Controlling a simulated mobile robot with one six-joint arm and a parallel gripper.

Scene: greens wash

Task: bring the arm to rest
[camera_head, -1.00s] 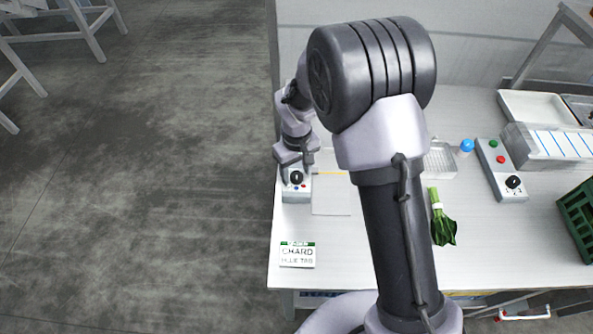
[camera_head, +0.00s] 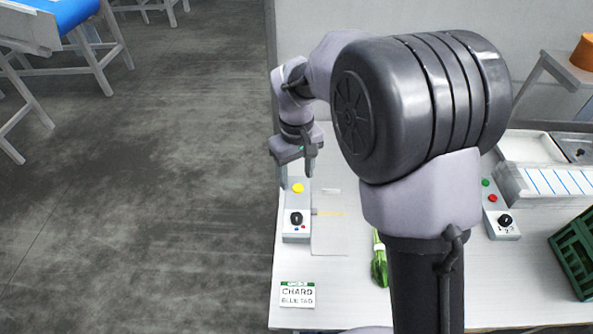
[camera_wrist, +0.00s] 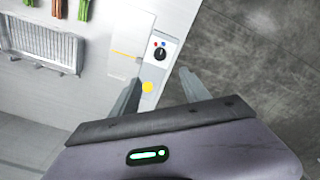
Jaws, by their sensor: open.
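My gripper (camera_head: 296,155) hangs above the left side of the white table (camera_head: 345,285), pointing down. It is open and empty. In the wrist view its two fingers (camera_wrist: 160,95) stand apart, with the grey control box (camera_wrist: 157,62) visible between and beyond them. That box (camera_head: 296,222) has a yellow button on top and a black dial. My arm's large dark elbow joint fills the middle of the head view and hides part of the table behind it.
A chard label card (camera_head: 297,294) lies at the front left. A green leafy bunch (camera_head: 379,266) is partly hidden by my arm. A second control box (camera_head: 498,212) and a green crate (camera_head: 576,252) are at the right. Floor lies open left of the table.

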